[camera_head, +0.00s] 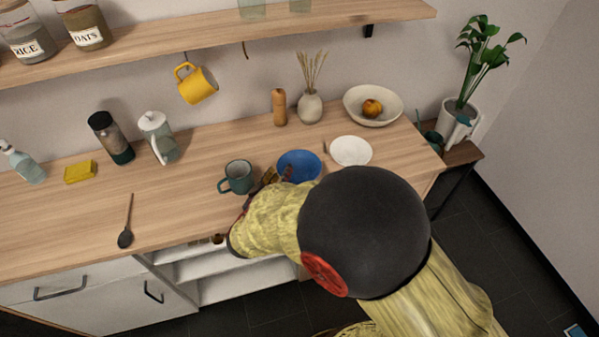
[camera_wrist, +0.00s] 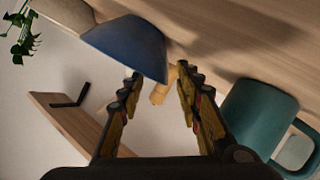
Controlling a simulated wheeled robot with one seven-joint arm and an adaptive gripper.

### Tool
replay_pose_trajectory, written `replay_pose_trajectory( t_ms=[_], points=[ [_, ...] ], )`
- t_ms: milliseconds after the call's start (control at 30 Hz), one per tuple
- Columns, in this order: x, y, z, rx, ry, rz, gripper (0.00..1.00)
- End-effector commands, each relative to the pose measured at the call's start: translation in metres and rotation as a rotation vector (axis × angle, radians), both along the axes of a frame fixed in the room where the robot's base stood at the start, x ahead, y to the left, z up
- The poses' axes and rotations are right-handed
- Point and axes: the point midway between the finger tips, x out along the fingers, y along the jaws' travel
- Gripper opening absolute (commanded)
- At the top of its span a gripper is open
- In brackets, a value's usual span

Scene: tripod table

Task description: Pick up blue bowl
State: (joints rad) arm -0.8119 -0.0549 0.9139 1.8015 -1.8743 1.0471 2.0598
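The blue bowl (camera_head: 299,165) stands on the wooden counter, with my arm in front of its near side. In the wrist view the blue bowl (camera_wrist: 128,45) is at the upper left, its edge close to the fingertips. My gripper (camera_wrist: 160,78) is open, its two fingers apart. Part of the bowl's edge shows between the fingertips; I cannot tell if either finger touches it. In the head view my gripper (camera_head: 276,177) is at the bowl's near left side, partly hidden by my arm.
A teal mug (camera_head: 238,177) stands just left of my gripper and shows close by in the wrist view (camera_wrist: 258,115). A white plate (camera_head: 351,151) is right of the bowl. A wooden mill (camera_head: 279,107) and a vase (camera_head: 310,106) stand behind. The counter's left front is mostly clear.

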Motion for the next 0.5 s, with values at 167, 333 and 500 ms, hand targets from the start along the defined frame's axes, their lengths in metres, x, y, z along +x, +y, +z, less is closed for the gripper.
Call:
replay_pose_trajectory(
  t_ms=[167,333,500],
  points=[
    [0.025,-0.007,-0.012,-0.001,0.001,-0.003,0.34],
    [0.038,-0.010,-0.015,-0.001,0.001,0.000,0.34],
    [0.039,-0.010,-0.014,0.000,0.000,0.000,0.34]
  ],
)
